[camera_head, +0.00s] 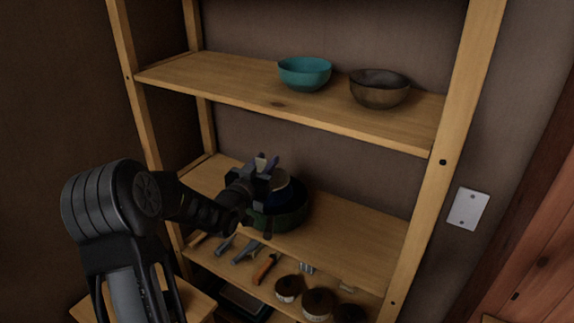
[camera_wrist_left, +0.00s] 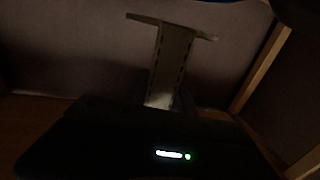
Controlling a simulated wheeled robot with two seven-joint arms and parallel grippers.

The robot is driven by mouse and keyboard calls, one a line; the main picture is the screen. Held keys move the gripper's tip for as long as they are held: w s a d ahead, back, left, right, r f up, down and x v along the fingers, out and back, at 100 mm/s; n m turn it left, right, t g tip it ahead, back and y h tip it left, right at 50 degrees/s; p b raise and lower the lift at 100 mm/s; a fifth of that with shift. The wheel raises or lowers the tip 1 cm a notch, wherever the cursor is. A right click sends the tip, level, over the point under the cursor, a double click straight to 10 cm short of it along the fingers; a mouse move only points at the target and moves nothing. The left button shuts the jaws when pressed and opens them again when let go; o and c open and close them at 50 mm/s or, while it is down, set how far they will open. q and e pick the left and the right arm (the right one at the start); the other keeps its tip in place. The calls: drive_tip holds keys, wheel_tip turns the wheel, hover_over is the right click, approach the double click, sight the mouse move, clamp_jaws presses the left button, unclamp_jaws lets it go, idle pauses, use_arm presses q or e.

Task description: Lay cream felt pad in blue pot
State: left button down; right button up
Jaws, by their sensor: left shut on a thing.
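The blue pot (camera_head: 284,193) is dark blue and sits inside or just behind a dark green pot (camera_head: 287,218) on the middle shelf; my gripper hides part of both. The cream felt pad (camera_head: 279,179) shows as a pale round patch at the blue pot's mouth. My left gripper (camera_head: 266,163) is at the left of the pot's opening, shut on the pad, though the grip itself is partly hidden. I cannot tell whether the pad touches the pot. The left wrist view is very dark, with a pale T-shaped form in it. My right gripper is not in view.
The top shelf holds a teal bowl (camera_head: 305,73) and a brown bowl (camera_head: 379,88). The middle shelf (camera_head: 355,240) is clear on the right. Tools, including orange-handled pliers (camera_head: 265,267), and brown round items (camera_head: 318,303) lie below. Wooden posts (camera_head: 462,95) frame the shelves.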

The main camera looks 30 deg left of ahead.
use_arm(q)
drive_tip(key=shift+w+a, duration=0.1)
drive_tip(key=shift+a, duration=0.2)
drive_tip(key=shift+d+f+b, duration=0.1)
drive_tip(key=shift+f+b, duration=1.2)
drive_tip(key=shift+f, duration=1.6)
drive_tip(key=shift+b, duration=0.45)
